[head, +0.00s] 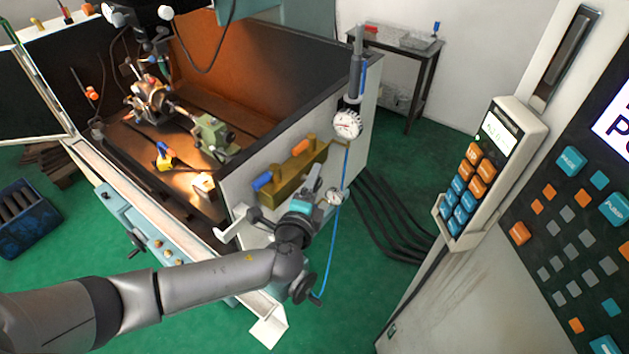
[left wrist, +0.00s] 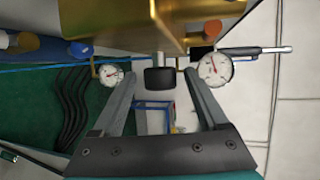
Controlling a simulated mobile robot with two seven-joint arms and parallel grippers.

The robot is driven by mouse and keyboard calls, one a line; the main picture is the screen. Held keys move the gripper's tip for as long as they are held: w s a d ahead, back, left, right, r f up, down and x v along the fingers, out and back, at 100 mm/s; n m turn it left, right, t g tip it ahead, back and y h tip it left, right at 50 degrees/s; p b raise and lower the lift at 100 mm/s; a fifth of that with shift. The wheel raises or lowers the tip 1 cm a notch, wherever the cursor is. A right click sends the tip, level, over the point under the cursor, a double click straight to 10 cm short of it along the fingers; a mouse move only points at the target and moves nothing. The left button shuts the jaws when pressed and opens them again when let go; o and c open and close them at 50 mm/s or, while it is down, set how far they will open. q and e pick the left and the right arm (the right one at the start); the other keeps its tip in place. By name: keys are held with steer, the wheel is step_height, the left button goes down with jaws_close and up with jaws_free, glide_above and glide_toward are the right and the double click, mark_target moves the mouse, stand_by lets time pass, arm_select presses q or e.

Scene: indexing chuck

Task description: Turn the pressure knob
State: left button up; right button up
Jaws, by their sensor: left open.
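A black knob (left wrist: 160,78) is in the left wrist view, below the brass valve block (left wrist: 150,22). My left gripper (left wrist: 163,82) is open, with one finger on each side of the knob. I cannot tell whether the fingers touch it. In the head view my left gripper (head: 313,185) is at the front of the brass block (head: 285,184) and hides the knob. A round dial gauge (head: 347,124) is at the block's right end. A smaller gauge (head: 334,196) is just right of the gripper. My right gripper is not in view.
Blue (head: 262,181) and orange (head: 299,147) parts sit on the block. A blue hose (head: 336,235) hangs right of my wrist. The machine enclosure (head: 290,85) is behind. A handheld keypad (head: 490,165) and a control panel (head: 580,225) stand to the right.

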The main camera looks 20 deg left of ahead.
arm_select(q)
steer(key=shift+w+f, duration=0.15)
steer(key=shift+w, duration=0.55)
jaws_close()
